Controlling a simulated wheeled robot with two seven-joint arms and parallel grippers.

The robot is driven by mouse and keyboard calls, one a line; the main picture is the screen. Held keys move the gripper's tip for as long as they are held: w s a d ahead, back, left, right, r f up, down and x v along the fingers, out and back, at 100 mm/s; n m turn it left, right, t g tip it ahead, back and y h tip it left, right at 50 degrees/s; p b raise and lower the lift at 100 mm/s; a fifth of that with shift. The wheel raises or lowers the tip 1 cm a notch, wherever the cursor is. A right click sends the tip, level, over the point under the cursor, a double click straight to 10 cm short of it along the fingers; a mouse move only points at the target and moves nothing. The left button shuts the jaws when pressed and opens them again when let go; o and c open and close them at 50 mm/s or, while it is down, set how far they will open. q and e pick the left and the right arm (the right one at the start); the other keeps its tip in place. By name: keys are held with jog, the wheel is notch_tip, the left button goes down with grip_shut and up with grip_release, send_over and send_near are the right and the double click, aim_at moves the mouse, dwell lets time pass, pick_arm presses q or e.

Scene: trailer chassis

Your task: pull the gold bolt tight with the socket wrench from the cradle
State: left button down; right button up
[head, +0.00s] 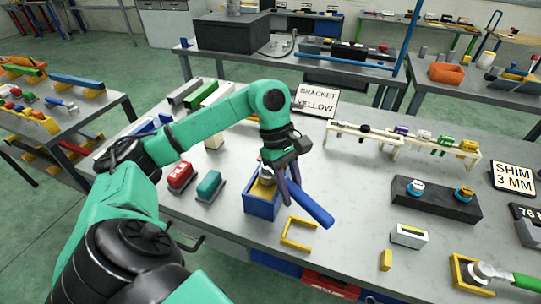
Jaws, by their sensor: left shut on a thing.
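My left gripper (291,185) points down over the middle of the table, shut on a tool with a thick blue handle (314,205), which looks like the wrench. The handle slants down to the right. The tool's grey head (267,175) is over a blue box-like block (262,204) with a yellowish top; whether it touches anything there is hidden. An empty yellow cradle frame (298,232) lies just in front. A second yellow cradle (462,276) at the lower right holds a green-handled wrench (500,274). A gold bolt (464,193) stands on a black block (436,204), beside a bluish one. My right gripper is out of view.
Red (181,176) and teal (209,186) blocks stand left of the blue block. A cream rack (365,139) with several sockets is behind. A white block (409,236) and small yellow block (385,260) lie at front right.

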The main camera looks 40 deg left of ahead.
pick_arm(q)
jog(key=shift+s, duration=0.15)
jog(key=shift+m, duration=0.3)
jog(key=shift+s+a+m+g+b, duration=0.25)
jog(key=shift+s+m+g+b, duration=0.25)
jog(key=shift+s+m, duration=0.25)
jog(key=shift+w, duration=0.1)
jog(key=shift+s+a+m+g+y+b, duration=0.3)
jog(key=shift+s+m+b, duration=0.25)
jog(key=shift+m, duration=0.5)
